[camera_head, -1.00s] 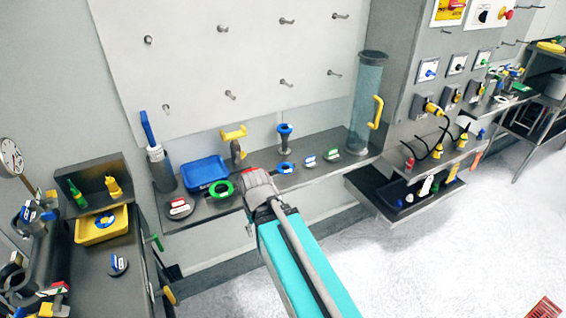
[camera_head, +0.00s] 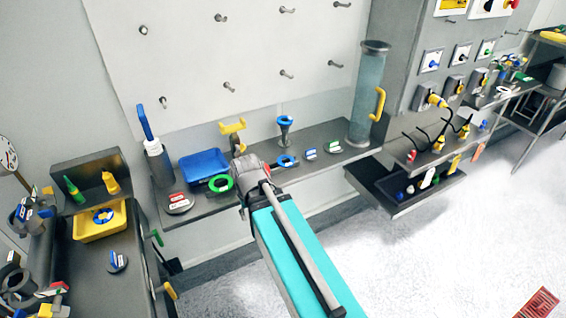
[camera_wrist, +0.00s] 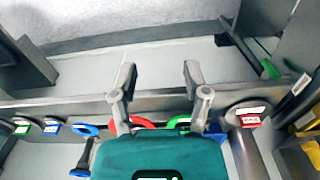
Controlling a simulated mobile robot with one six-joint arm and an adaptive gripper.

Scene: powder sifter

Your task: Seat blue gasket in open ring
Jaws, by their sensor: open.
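A blue ring gasket (camera_head: 286,161) lies on the wall shelf in the head view, right of my gripper. It also shows in the wrist view (camera_wrist: 85,130) at left. Another blue ring (camera_head: 103,215) lies in the yellow tray. A green ring (camera_head: 220,184) lies on the shelf, just left of my gripper; a red ring (camera_wrist: 139,122) is partly hidden behind a finger in the wrist view. My gripper (camera_wrist: 160,75) is open and empty, its fingers apart above the shelf edge. Which part is the open ring I cannot tell.
A blue tray (camera_head: 204,167), a yellow-topped stand (camera_head: 232,128) and a blue-topped funnel (camera_head: 285,130) stand on the shelf. A tall clear cylinder (camera_head: 369,95) stands at its right end. The yellow tray (camera_head: 90,229) is on the left bench.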

